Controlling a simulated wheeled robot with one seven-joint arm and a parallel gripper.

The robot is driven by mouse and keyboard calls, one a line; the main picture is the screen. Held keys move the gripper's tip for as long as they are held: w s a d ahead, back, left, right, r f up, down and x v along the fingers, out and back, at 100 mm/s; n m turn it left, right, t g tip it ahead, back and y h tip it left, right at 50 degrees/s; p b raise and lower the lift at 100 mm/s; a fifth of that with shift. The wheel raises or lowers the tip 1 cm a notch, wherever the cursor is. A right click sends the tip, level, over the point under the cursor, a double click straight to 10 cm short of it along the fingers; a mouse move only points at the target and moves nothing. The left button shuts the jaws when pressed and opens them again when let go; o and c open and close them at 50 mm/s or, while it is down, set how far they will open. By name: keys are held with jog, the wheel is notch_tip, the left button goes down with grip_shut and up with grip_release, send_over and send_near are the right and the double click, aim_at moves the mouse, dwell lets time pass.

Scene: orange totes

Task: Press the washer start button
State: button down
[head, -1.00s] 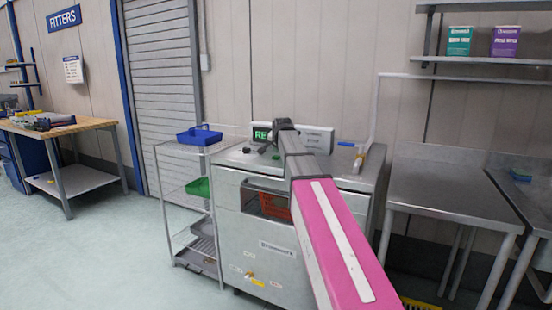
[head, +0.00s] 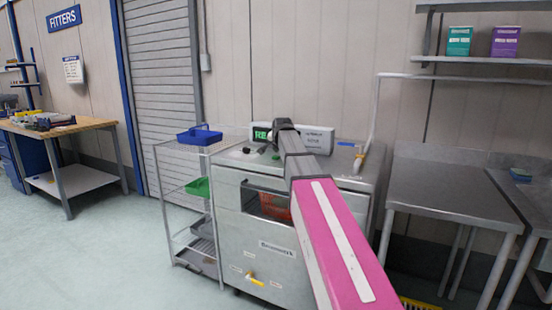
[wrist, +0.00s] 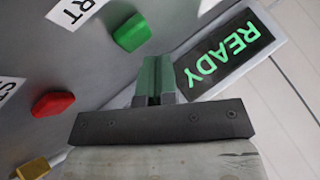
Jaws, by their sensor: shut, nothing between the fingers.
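The washer (head: 230,225) is a grey metal cabinet with a control panel on top. Its display (wrist: 228,50) glows green with READY. In the wrist view, a green button (wrist: 132,33) sits beside a label ending in "RT", partly cut off. A red button (wrist: 53,103) and a yellow button (wrist: 32,168) lie further along the panel. My gripper (wrist: 153,62) is shut and empty, its fingertips just beside the green button, between it and the display. They look apart from the button, but the depth is hard to judge. In the head view my arm partly hides the panel.
A wire rack (head: 170,205) with a blue bin (head: 200,137) and a green bin (head: 198,187) stands left of the washer. A steel table (head: 435,190) stands to the right, under a wall shelf (head: 480,60). The floor at left is clear.

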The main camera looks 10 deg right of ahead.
aim_at(277, 157)
jog(key=shift+f, duration=0.15)
dwell(0.5)
jog(key=shift+f, duration=0.25)
jog(key=shift+f, duration=0.45)
dwell(0.8)
jog(key=shift+r, duration=0.9)
jog(key=shift+r, duration=2.5)
